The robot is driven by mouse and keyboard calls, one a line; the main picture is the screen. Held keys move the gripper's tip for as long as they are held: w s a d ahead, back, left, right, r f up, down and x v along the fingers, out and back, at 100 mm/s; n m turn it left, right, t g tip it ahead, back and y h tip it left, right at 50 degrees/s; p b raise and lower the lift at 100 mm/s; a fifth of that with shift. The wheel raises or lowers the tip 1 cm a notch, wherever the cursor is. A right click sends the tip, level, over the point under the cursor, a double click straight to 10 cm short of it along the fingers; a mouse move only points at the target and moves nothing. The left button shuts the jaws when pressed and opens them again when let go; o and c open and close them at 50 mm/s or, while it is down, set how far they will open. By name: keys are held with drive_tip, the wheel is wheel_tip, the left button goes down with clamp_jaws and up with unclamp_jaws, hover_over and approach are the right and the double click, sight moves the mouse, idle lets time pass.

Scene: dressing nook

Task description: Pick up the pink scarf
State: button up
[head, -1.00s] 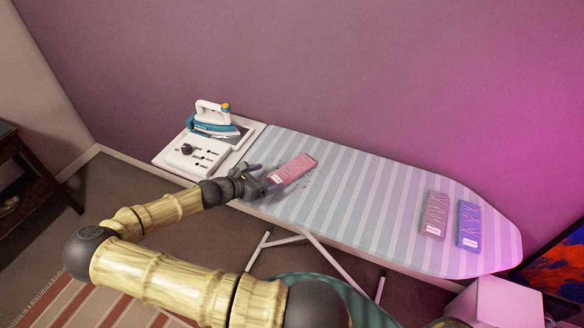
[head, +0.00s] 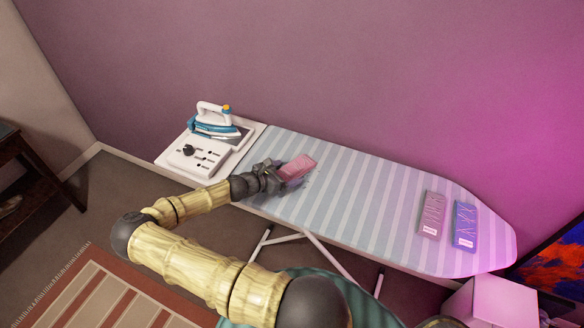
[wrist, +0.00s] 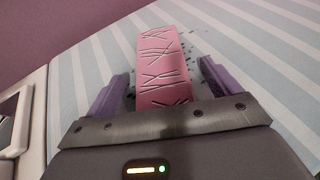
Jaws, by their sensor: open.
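My gripper (head: 282,175) is open at the scarf's near end. In the wrist view the scarf (wrist: 162,62) runs between the two purple fingers of my gripper (wrist: 162,88), one on each side. A small gap shows between the scarf and each finger. The scarf's near end is hidden behind the gripper's body.
A white and teal iron (head: 216,122) stands on the white panel (head: 186,165) at the board's left end. A mauve folded piece (head: 432,215) and a purple-blue one (head: 465,226) lie at the right end. The board's middle is clear.

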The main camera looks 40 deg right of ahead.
sight(286, 174)
drive_tip(key=shift+d+f, duration=0.15)
drive_tip(key=shift+d, duration=0.25)
drive_tip(key=c, duration=1.1)
drive_tip(key=shift+o, duration=0.2)
wheel_tip(286, 174, up, 10)
drive_tip(key=b, duration=0.1)
drive_tip(key=shift+b, duration=0.35)
